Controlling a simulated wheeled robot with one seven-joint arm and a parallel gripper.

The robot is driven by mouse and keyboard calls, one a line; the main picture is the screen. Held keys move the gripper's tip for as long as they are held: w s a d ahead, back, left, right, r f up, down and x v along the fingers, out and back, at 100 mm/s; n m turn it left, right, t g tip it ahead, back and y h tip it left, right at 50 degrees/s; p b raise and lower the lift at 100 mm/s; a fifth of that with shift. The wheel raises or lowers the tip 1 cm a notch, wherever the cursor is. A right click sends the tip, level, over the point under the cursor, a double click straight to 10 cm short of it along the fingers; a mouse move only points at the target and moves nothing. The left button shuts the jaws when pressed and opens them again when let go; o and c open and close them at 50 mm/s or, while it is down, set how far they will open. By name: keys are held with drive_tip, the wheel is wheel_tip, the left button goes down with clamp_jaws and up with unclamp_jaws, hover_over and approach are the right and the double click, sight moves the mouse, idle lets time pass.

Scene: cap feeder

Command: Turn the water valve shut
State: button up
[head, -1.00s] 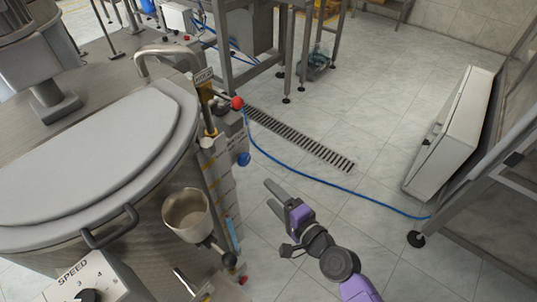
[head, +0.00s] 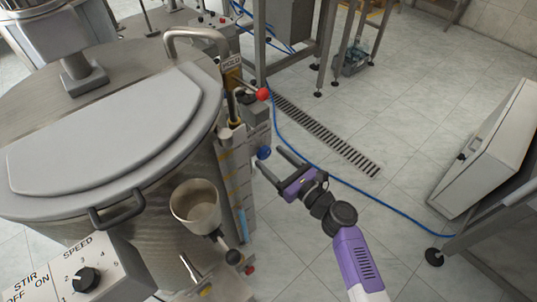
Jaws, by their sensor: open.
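A blue round knob (head: 263,153) sits low on the right side of the big steel vessel, beside the scaled column. A red ball-ended lever (head: 262,94) stands higher up, near a small sign. I cannot read any label that marks the water valve. My gripper (head: 268,158) is open and empty, its two dark fingers pointing up-left. The blue knob appears right at the fingertips, close to the gap between them. I cannot tell whether the fingers touch it or are nearer or farther than it.
The steel vessel (head: 190,165) with its grey lid (head: 110,125) fills the left. A metal cup (head: 195,205) and a SPEED control box (head: 85,275) stand in front. A blue hose (head: 345,187) and drain grate (head: 330,138) lie on open floor. A white cabinet (head: 490,150) is at right.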

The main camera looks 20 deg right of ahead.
drive_tip(key=shift+x, duration=1.25)
drive_tip(key=c, duration=1.4)
